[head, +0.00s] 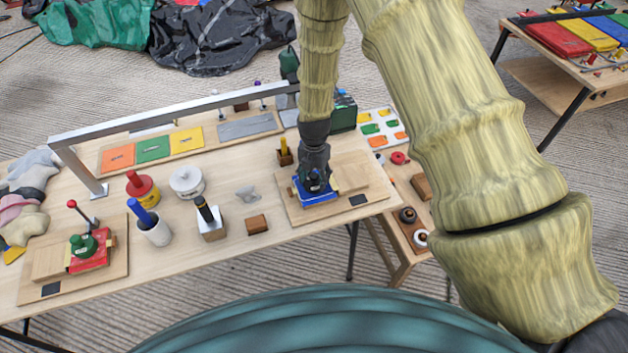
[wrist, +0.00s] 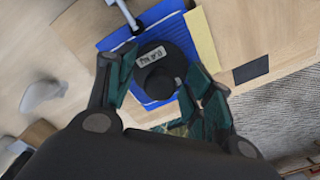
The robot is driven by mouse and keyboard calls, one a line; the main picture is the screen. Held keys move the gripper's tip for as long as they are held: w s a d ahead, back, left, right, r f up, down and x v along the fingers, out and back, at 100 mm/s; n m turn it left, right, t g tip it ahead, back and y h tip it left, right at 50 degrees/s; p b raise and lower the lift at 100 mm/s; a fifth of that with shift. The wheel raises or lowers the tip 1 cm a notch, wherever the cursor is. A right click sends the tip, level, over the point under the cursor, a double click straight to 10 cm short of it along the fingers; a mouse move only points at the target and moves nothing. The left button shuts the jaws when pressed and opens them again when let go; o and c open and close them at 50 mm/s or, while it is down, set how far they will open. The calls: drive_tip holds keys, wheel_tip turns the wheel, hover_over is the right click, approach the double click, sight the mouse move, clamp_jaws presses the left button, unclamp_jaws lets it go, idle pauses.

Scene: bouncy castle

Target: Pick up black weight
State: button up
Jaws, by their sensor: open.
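The black weight (wrist: 158,72) is a round dark piece with a knob and a small pale label. It sits on a blue block (wrist: 110,42), which also shows in the head view (head: 318,197) on a wooden board at the table's right end. My gripper (wrist: 161,68) is open, with one green-padded finger on each side of the weight. The fingers look close to it; I cannot tell whether they touch. In the head view my gripper (head: 314,178) points down over the blue block and hides most of the weight.
A green weight (head: 83,244) sits on a red block at the left. A metal rail (head: 170,115) spans the back of the table. A wooden block (head: 257,224), a black-handled tool (head: 207,212) and a small cup with a yellow piece (head: 285,156) stand left of my gripper.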

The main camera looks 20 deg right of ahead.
drive_tip(key=shift+f, duration=0.1)
clamp_jaws()
idle(0.5)
